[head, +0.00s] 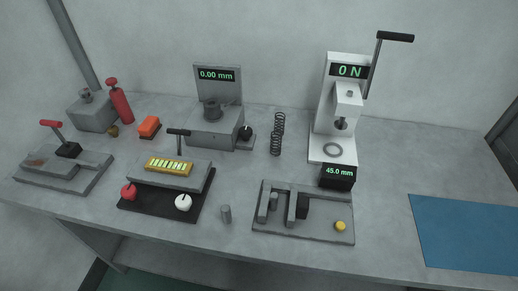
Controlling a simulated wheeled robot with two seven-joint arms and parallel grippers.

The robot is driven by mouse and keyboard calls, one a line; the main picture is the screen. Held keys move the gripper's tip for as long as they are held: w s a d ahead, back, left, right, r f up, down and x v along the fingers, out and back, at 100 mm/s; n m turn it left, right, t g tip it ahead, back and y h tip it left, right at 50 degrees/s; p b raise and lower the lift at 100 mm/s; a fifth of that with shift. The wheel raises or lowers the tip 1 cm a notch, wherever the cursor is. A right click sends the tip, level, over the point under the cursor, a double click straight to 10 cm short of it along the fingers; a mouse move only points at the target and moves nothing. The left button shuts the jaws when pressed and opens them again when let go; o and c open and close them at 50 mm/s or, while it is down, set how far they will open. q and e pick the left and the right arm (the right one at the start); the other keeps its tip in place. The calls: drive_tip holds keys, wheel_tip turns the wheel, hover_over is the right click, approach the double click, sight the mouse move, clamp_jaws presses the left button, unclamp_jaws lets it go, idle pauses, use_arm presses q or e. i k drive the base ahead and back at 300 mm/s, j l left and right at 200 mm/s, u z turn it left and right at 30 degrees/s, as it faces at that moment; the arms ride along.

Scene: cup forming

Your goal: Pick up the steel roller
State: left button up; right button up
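A small grey metal cylinder (226,214), which looks like the steel roller, stands upright on the bench near its front edge. It is between the black-based fixture on its left and the grey slotted fixture on its right, apart from both. Another short grey cylindrical part (273,201) sits in the slotted fixture. Neither of my grippers is in view.
The grey bench (380,210) holds a black-based fixture (190,205) with red and white knobs, a slotted fixture (330,232), a white lever press (331,148), a dark spring (277,134), a gauge block (212,130) and a red bottle (121,105). A blue mat (465,235) lies bare at right.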

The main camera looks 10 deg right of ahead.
sight(212, 112)
drive_tip(key=j+z, duration=0.45)
drive_tip(key=j, duration=1.95)
